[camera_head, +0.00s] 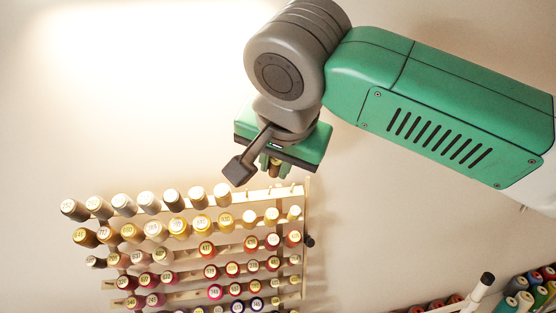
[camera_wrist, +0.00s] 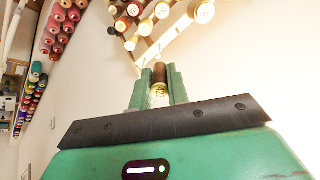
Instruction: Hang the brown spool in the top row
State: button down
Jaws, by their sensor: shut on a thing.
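My gripper (camera_head: 273,167) is above the right end of the spool rack's top row in the head view. In the wrist view my gripper (camera_wrist: 159,88) has its two green fingers closed around the brown spool (camera_wrist: 159,74). The spool's pale round end faces the wrist camera. In the head view the brown spool (camera_head: 274,165) is small and partly hidden by the fingers. The wooden rack (camera_head: 303,240) hangs on the wall. Its top row holds several spools at left and has bare pegs (camera_head: 274,195) at right, just below my gripper.
Lower rows hold several coloured spools (camera_head: 207,250), with some gaps. Another spool rack (camera_head: 537,295) stands at the lower right.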

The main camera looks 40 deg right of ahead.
aim_at(273, 175)
jog(key=shift+b+x, duration=0.5)
jog(key=shift+x, duration=1.35)
jog(key=shift+w+d+f, duration=0.1)
jog(key=shift+w+f, duration=0.05)
jog(key=shift+f, duration=0.15)
jog(key=shift+b+x, duration=0.35)
jog(key=shift+x, duration=0.5)
jog(key=shift+w+d+f, duration=0.15)
jog(key=shift+w+f, duration=0.05)
jog(key=shift+f, duration=0.05)
jog(key=shift+b+x, duration=0.3)
jog(key=shift+x, duration=0.6)
jog(key=c, duration=1.3)
grip_release()
